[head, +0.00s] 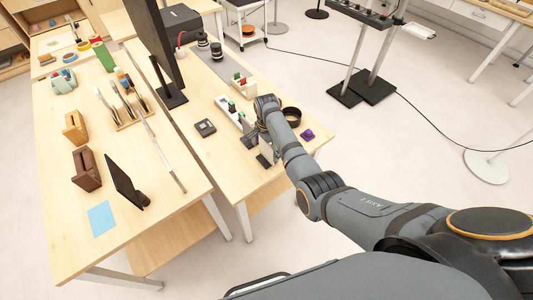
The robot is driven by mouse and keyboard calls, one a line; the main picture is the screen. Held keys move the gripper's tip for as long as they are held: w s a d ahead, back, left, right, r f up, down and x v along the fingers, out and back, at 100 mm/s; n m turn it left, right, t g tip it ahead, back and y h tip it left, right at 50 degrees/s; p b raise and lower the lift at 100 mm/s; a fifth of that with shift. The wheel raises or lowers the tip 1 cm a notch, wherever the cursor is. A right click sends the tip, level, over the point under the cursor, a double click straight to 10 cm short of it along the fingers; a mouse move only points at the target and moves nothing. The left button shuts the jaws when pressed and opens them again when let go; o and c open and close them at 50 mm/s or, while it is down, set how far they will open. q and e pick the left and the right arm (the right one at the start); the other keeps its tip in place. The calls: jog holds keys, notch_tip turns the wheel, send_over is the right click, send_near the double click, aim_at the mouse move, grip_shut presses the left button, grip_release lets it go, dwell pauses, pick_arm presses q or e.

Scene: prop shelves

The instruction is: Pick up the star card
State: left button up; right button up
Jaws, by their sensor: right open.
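I cannot make out a star card by its marking in the head view. My right gripper (258,149) is over the front part of the right-hand wooden table (221,152), pointing down, with its jaws apart. No held object shows between its fingers. The arm and wrist hide part of the tabletop around it. A plain light blue square (102,218) lies flat on the left-hand table (62,180), far from the gripper; no star shows on it. My left gripper is out of view.
The table's front right corner is clear.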

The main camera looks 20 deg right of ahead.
jog(key=c, duration=0.3)
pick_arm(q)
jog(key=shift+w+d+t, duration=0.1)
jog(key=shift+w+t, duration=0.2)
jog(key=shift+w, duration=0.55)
pick_arm(e)
jog(key=c, duration=0.7)
